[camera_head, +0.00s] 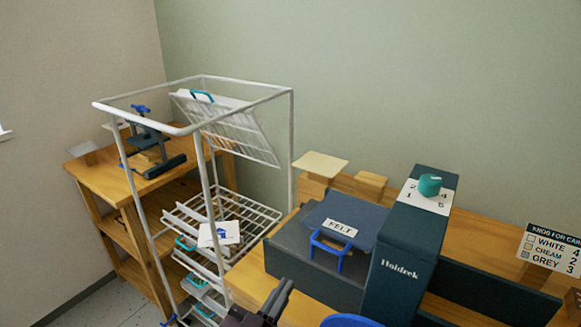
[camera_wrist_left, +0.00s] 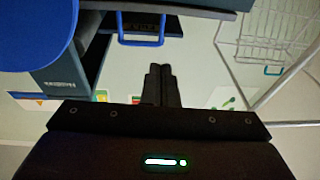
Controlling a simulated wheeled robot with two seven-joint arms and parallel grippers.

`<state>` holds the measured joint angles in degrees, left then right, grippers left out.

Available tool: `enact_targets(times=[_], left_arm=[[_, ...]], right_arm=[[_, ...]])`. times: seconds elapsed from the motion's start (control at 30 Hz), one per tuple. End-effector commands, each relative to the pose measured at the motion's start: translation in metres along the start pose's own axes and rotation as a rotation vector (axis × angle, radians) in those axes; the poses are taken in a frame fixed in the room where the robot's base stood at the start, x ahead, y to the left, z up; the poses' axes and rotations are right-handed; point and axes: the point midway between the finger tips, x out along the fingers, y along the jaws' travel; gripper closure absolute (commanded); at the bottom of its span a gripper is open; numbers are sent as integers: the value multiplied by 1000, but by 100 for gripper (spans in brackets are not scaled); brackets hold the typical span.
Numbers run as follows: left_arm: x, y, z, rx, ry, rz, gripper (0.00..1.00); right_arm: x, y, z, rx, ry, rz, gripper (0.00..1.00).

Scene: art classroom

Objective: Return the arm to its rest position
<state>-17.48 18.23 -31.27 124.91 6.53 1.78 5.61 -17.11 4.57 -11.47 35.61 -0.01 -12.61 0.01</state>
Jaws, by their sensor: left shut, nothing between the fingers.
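My left gripper (camera_head: 277,299) is at the bottom of the head view, in front of the wooden bench and below the dark box with the FELT label (camera_head: 340,228). In the left wrist view its two dark fingers (camera_wrist_left: 160,84) are together, with nothing between them. The blue handle (camera_head: 327,252) on the FELT box is beyond the fingers and apart from them; it also shows in the left wrist view (camera_wrist_left: 141,28). My right gripper is in neither view.
A white wire drying rack (camera_head: 204,175) stands left of the gripper, one shelf tilted up and a printed card (camera_head: 219,234) on a lower shelf. A dark Holdrek machine (camera_head: 402,255) with a teal knob (camera_head: 430,184) is to the right. A blue round thing (camera_head: 350,321) is close beside the gripper.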

Motion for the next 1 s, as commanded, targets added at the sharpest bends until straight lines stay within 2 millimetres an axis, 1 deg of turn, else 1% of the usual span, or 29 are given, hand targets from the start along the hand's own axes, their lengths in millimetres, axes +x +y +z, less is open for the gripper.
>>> enact_targets(times=[0.03,0.07,0.17,0.2,0.27,0.3,0.4,0.5,0.63,0.9,1.0], left_arm=[[-3,-11,11,-1,-91,-35,100],[-6,-18,19,-1,-154,-56,100],[-24,-42,46,-7,-380,-128,100],[-35,-50,56,-11,-472,-154,100],[-54,-62,71,-19,-611,-191,100],[-68,-69,79,-26,-699,-214,100],[-103,-81,94,-47,-892,-261,100],[-134,-88,102,-67,-1044,-293,100],[-170,-93,107,-93,-1202,-325,100],[-236,-94,104,-152,-1484,-374,100],[-233,-97,136,-152,-1489,-368,100]], right_arm=[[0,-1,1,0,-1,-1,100],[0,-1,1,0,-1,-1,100],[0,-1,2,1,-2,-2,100],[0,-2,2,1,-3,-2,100],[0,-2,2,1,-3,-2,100],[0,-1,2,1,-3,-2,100],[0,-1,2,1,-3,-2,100],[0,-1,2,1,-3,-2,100],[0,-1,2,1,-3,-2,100],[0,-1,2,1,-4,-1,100],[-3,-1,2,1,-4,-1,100]])
